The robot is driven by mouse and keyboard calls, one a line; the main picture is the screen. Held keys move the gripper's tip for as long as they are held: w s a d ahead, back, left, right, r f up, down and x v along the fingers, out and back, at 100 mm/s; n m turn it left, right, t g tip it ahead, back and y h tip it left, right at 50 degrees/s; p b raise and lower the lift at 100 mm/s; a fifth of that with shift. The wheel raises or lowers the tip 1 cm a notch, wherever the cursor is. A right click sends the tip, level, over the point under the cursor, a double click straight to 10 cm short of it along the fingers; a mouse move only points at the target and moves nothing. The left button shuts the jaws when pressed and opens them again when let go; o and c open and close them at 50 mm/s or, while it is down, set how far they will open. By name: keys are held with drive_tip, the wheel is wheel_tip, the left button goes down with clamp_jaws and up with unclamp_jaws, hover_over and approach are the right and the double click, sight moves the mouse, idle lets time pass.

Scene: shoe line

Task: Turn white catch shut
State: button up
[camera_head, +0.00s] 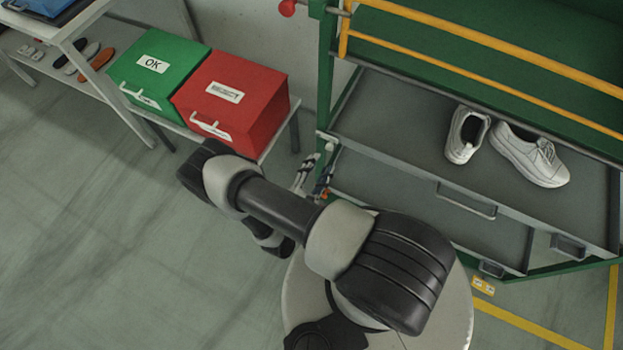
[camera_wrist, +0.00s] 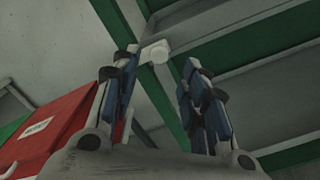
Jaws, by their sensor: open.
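The white catch (camera_wrist: 156,51) shows in the wrist view as a small white piece with a rounded end, at the edge of the green post (camera_wrist: 168,97). In the head view the catch (camera_head: 329,147) is a small pale spot on the post, just beyond my gripper. My gripper (camera_head: 313,176) is partly hidden behind my arm there. In the wrist view my gripper (camera_wrist: 160,72) is open, its blue-grey fingers apart with nothing between them. The catch lies ahead of the gap, nearer the left fingertip. I cannot tell whether the finger touches it.
Grey drawers sit in the green rack; the upper one (camera_head: 398,153) holds a pair of white shoes (camera_head: 527,156). A red box (camera_head: 238,92) and a green OK box (camera_head: 157,66) stand on a low bench left of the rack. The floor in front of the bench is clear.

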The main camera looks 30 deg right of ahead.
drive_tip(key=shift+v, duration=2.6)
drive_tip(key=shift+r, duration=0.1)
wheel_tip(320, 180, up, 23)
drive_tip(key=d+m+g+y, duration=0.1)
drive_tip(key=d+m+g, duration=0.1)
drive_tip(key=m+g, duration=1.05)
drive_tip(key=s+a+r+m+t+y, duration=0.2)
drive_tip(key=s+r+y, duration=0.3)
drive_tip(key=r, duration=0.5)
drive_tip(key=s+a+r+m+t+y, duration=0.3)
drive_tip(key=s+r+y, duration=0.3)
drive_tip(key=r+y, duration=0.2)
drive_tip(key=shift+r+t, duration=0.55)
drive_tip(key=shift+r, duration=0.4)
drive_tip(key=shift+a+m, duration=0.15)
drive_tip(key=shift+m, duration=0.1)
